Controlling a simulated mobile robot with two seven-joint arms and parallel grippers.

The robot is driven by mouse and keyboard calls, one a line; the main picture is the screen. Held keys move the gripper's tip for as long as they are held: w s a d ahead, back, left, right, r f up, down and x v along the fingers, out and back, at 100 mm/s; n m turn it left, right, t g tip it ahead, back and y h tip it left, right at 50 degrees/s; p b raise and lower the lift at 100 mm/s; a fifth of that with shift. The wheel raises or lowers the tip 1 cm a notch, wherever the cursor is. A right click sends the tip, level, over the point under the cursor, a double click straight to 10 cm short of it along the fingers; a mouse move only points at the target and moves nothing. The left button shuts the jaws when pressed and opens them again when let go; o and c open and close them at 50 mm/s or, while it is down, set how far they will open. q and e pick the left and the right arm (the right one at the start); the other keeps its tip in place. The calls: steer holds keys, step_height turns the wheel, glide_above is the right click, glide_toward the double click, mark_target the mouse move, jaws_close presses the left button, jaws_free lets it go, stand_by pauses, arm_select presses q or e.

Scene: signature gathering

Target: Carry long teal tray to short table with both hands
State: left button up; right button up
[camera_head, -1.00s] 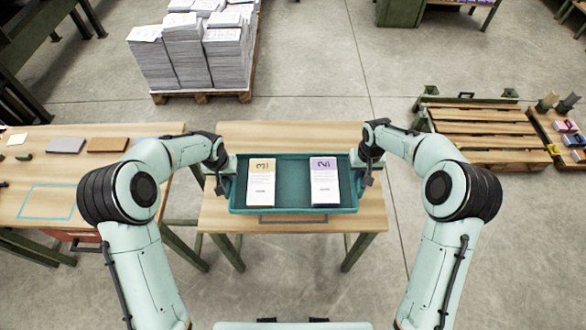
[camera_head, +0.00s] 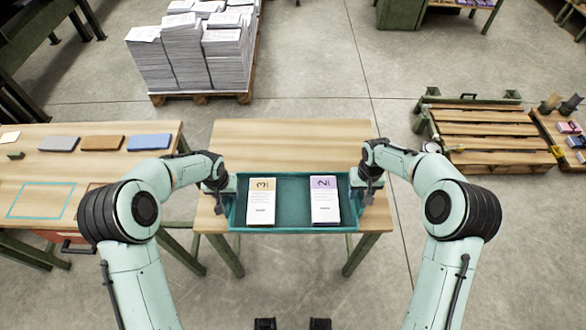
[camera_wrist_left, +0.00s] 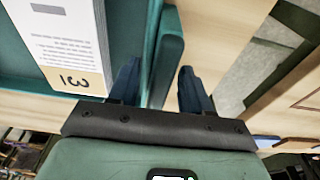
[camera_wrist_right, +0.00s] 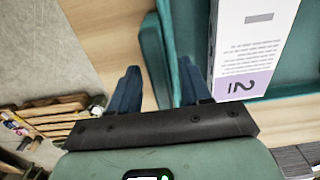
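The long teal tray (camera_head: 292,184) is over the front part of a short wooden table (camera_head: 290,134); whether it touches the top is unclear. In it lie a paper stack with a tan band marked 3 (camera_head: 261,203) and one with a purple band marked 2 (camera_head: 325,202). The tray looks about level.
A longer wooden table (camera_head: 55,165) at left holds grey, brown and blue flat blocks and a teal outline. A pallet of paper stacks (camera_head: 195,50) stands behind, and a slatted wooden pallet (camera_head: 485,135) at right. The short table's back half is clear.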

arm_select(q)
steer(key=shift+w+r, duration=0.1)
steer(key=shift+w, duration=0.05)
arm_select(e)
steer(key=shift+w, duration=0.15)
arm_select(q)
steer(key=r, duration=0.3)
steer(key=s+r, duration=0.1)
steer(key=r, duration=0.7)
steer(key=shift+s+r, duration=0.25)
steer(key=shift+s, duration=0.15)
steer(key=shift+r, duration=0.1)
arm_select(e)
steer(key=shift+r, duration=0.2)
step_height(320, 180, up, 12)
steer(key=shift+f, duration=0.15)
arm_select(q)
steer(key=shift+s, duration=0.1)
arm_select(e)
steer(key=shift+f, duration=0.1)
